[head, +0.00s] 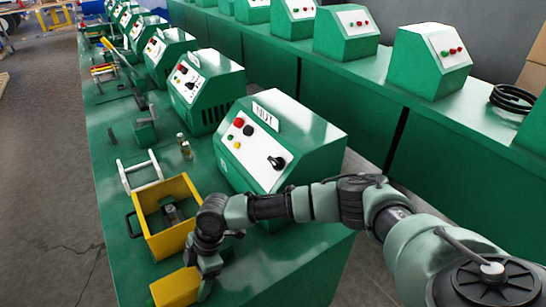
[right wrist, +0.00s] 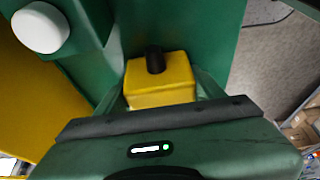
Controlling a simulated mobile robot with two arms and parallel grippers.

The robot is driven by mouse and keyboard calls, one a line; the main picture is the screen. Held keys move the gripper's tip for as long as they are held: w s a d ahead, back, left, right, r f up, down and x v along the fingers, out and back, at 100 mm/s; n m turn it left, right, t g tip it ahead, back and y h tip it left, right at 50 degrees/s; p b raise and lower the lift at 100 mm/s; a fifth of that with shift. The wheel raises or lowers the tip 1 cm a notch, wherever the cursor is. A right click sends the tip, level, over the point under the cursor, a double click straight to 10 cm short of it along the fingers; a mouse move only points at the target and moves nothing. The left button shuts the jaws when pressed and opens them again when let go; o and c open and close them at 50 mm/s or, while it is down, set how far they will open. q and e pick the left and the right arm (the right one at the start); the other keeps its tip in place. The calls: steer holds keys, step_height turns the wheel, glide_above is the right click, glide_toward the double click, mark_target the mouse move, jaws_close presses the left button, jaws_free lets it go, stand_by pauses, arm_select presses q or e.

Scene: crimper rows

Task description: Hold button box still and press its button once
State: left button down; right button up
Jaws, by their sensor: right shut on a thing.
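The button box is a small yellow box (head: 174,289) at the near end of the green bench in the head view. In the right wrist view the yellow box (right wrist: 160,94) has a short black round button (right wrist: 155,59) standing up from it. My right gripper (head: 203,284) is shut on the box, with a finger on each side of it in the right wrist view. The arm hides part of the box in the head view. My left gripper is in neither view.
A yellow open bin (head: 148,222) with a grey part inside stands just behind the box. A green control cabinet (head: 285,150) with a black knob stands behind my right arm. Several more cabinets line both benches. The bench front (head: 270,285) right of the box is clear.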

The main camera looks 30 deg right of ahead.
steer(key=o, duration=1.6)
